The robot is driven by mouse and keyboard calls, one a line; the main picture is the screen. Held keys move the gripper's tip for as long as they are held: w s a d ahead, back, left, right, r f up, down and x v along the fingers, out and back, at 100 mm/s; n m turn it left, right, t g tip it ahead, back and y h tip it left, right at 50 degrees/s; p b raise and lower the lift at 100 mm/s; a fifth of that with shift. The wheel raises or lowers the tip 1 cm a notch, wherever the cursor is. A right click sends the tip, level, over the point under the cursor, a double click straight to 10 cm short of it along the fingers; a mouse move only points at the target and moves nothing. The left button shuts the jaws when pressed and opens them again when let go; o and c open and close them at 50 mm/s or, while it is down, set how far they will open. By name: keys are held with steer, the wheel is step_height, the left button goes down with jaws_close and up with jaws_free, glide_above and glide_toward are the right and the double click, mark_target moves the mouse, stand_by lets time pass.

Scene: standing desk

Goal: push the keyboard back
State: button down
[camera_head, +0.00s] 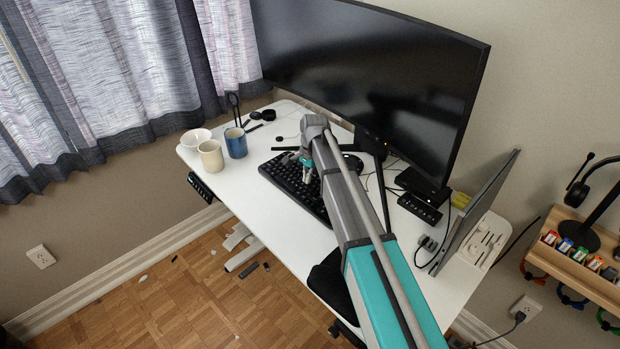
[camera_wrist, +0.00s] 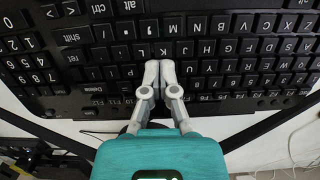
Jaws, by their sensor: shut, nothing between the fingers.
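The black keyboard (camera_head: 290,178) lies on the white desk (camera_head: 232,184) in front of the monitor, partly hidden under my arm in the head view. My gripper (camera_head: 307,178) is over the keyboard, pointing down. In the wrist view the keyboard (camera_wrist: 225,52) fills the upper part of the picture. There my gripper (camera_wrist: 160,68) is shut and empty, its fingertips together over the letter keys. I cannot tell whether the tips touch the keys.
A large curved monitor (camera_head: 370,75) stands behind the keyboard. A blue mug (camera_head: 236,143), a cream mug (camera_head: 211,156) and a white bowl (camera_head: 195,139) stand to the left. A laptop (camera_head: 478,212) stands upright at the right. Bare desk lies left of the keyboard.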

steer(key=shift+w+a+r+p, duration=0.2)
steer(key=shift+r+p, duration=0.1)
steer(key=shift+p, duration=0.2)
steer(key=shift+s+r, duration=0.1)
steer(key=shift+r, duration=0.15)
steer(key=shift+s+d+p, duration=0.15)
steer(key=shift+d+p, duration=0.05)
steer(key=shift+p, duration=0.1)
steer(key=s+d+r+n+p, duration=0.1)
steer(key=s+d+r+p, duration=0.1)
steer(key=s+d, duration=0.1)
steer(key=s+d+r+n+p, duration=0.1)
steer(key=s+d+r+p, duration=0.1)
steer(key=s+d, duration=0.2)
steer(key=s+d+r+n+p, duration=0.2)
steer(key=s+d, duration=0.2)
steer(key=d, duration=0.3)
steer(key=shift+s+d+r+t, duration=0.1)
steer(key=shift+s+r+t, duration=0.1)
steer(key=shift+t, duration=0.1)
steer(key=s+d+r+n+p, duration=0.2)
steer(key=s+d, duration=0.3)
steer(key=s, duration=0.1)
steer(key=s+d+r+n+h+p, duration=0.1)
steer(key=s+d+r+n+p, duration=0.1)
steer(key=s+d, duration=0.3)
steer(key=shift+s+d+r+n+t+p, duration=0.2)
steer(key=shift+s+r+n+t+p, duration=0.1)
steer(key=shift+s+r+p, duration=0.35)
